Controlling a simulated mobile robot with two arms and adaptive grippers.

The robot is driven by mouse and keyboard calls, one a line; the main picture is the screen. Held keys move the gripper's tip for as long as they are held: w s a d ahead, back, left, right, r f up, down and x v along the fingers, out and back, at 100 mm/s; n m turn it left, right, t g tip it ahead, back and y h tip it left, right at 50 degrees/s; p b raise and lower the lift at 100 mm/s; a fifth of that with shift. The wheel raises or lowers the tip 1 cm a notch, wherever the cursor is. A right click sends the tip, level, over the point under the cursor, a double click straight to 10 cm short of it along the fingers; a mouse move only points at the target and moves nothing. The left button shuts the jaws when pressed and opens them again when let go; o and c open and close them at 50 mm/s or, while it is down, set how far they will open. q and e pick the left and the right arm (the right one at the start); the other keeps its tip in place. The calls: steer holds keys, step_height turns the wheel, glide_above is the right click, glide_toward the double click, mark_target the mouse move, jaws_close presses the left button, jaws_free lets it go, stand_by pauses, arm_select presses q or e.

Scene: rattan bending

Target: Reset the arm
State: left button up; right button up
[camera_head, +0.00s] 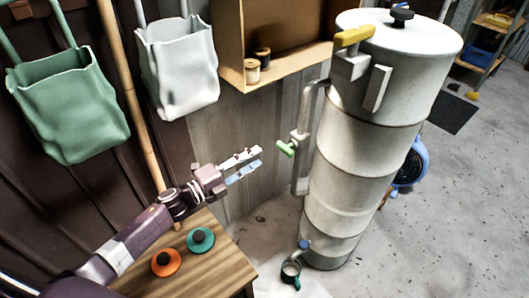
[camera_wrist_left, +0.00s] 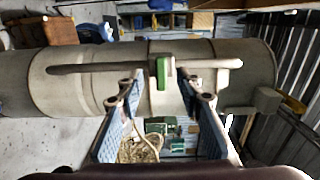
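My left arm reaches in from the lower left in the head view. Its gripper (camera_head: 258,158) is held in the air above the wooden table, left of the tall white tank (camera_head: 360,145). In the left wrist view, my left gripper (camera_wrist_left: 158,88) has its two fingers well apart with nothing between them. The green valve handle (camera_head: 286,149) on the tank's side pipe (camera_head: 305,130) is just beyond the fingertips and apart from them in the head view. The handle also shows between the fingers in the left wrist view (camera_wrist_left: 162,73). My right gripper is in neither view.
The wooden table (camera_head: 222,255) below my arm holds an orange lid (camera_head: 166,263) and a teal lid (camera_head: 200,240). A green bag (camera_head: 70,108) and a white bag (camera_head: 180,70) hang on the wall. A wooden pole (camera_head: 130,90) stands behind my arm. A yellow handle (camera_head: 354,36) tops the tank's front.

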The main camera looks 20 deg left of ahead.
arm_select(q)
steer(key=shift+s+a, duration=0.4)
steer(key=shift+s, duration=0.2)
